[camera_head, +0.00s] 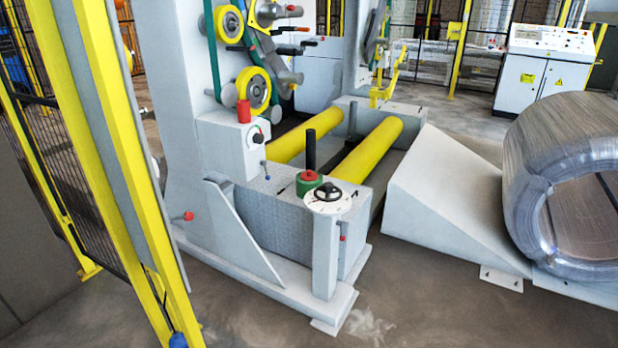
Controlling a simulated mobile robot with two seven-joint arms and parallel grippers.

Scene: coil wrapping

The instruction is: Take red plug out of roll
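A green roll (309,187) sits on top of the grey machine base, in the middle of the view. A small red piece (308,176) shows at its top centre; it looks like the red plug seated in the roll. A black upright post (311,151) rises right at or behind the roll; I cannot tell which. A separate red cylinder (243,111) stands on the grey control box, up and left of the roll. Neither of my grippers is in view.
A black handwheel on a white dial (327,198) stands close right of the roll. Yellow rollers (368,155) lie behind it. A grey ramp (447,190) and a large wire coil (561,180) are at right. A yellow fence post (112,150) stands at left. The front floor is clear.

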